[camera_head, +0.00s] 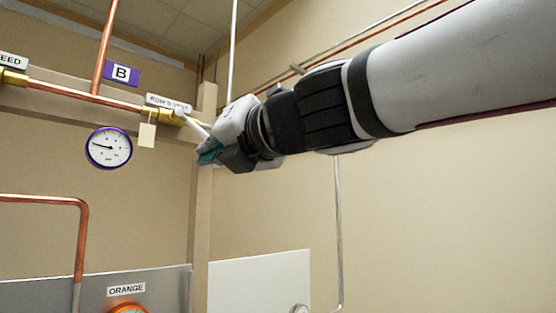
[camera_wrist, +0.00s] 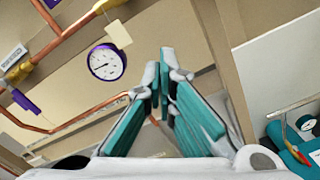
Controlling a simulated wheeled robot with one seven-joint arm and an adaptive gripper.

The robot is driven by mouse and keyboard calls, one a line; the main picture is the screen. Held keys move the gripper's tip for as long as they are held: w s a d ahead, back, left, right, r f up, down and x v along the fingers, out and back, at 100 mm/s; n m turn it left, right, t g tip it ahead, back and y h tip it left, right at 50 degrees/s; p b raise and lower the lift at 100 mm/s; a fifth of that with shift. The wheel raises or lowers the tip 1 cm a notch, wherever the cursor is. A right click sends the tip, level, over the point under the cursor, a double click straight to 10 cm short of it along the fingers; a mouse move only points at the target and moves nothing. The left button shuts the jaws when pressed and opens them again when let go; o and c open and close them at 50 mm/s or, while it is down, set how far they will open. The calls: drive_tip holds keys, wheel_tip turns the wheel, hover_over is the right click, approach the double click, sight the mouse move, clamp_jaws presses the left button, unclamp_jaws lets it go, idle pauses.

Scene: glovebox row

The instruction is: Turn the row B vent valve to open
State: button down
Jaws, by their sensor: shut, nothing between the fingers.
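The row B vent valve (camera_head: 178,117) is a brass body on the copper pipe, under a label (camera_head: 168,103) that seems to read row B vent. A pale lever (camera_head: 193,125) slants down and right from it toward my gripper (camera_head: 207,152). The lever's far end meets my gripper's outline; I cannot tell whether they touch. In the wrist view my gripper (camera_wrist: 166,62) has its teal-padded fingers together at the tips, with nothing between them. A blank cream tag (camera_head: 147,135) hangs beside the valve and also shows in the wrist view (camera_wrist: 118,34).
A round gauge (camera_head: 109,147) hangs below the pipe, under the purple B sign (camera_head: 121,73). A feed valve (camera_head: 13,77) is at the far left. A vertical post (camera_head: 203,200) stands behind my gripper. The orange-labelled panel (camera_head: 150,284) is lower down. The wall at right is mostly bare.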

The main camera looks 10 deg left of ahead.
sight(204, 134)
drive_tip(key=w+a+r+p, duration=0.3)
drive_tip(key=w+a, duration=0.3)
drive_tip(key=w, duration=0.2)
drive_tip(key=shift+r, duration=0.4)
drive_tip(key=shift+w+a, duration=0.1)
drive_tip(key=shift+w+d+r+n, duration=0.25)
drive_tip(key=shift+w+n, duration=0.05)
drive_tip(key=shift+n, duration=0.6)
drive_tip(key=shift+w+d+r+n+y, duration=0.1)
drive_tip(key=shift+w+d+r+n, duration=0.15)
drive_tip(key=shift+n, duration=0.5)
drive_tip(key=shift+w+d+r+n+y, duration=0.15)
drive_tip(key=shift+r+n, duration=0.25)
drive_tip(key=shift+n, duration=0.4)
drive_tip(key=shift+w+d+r+n+y, duration=0.1)
drive_tip(key=shift+w+d+r+n, duration=0.15)
drive_tip(key=shift+n, duration=0.5)
drive_tip(key=shift+r, duration=0.1)
